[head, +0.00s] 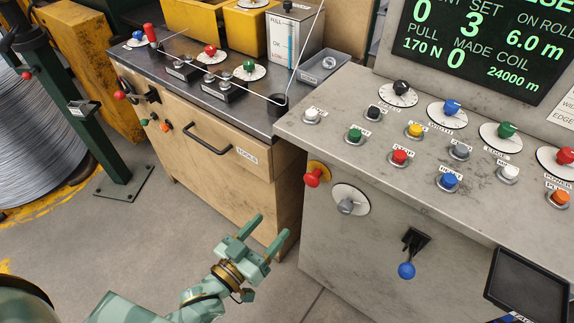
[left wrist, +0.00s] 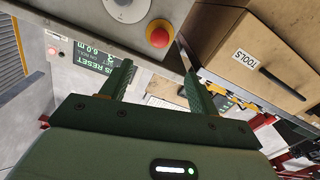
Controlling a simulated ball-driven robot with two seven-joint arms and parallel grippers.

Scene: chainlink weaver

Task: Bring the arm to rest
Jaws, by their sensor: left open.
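My left gripper (head: 267,237) is open and empty in the head view, low in front of the wooden tool cabinet and left of the grey control console. Its two green fingers are apart, with nothing between them. In the left wrist view the same gripper (left wrist: 160,78) shows its two fingers spread, pointing up the picture, with the console and cabinet beyond. My right gripper is in neither view.
The wooden cabinet (head: 225,160) has a drawer handle. A wire spool (head: 45,130) stands left. The floor (head: 165,235) between is clear.

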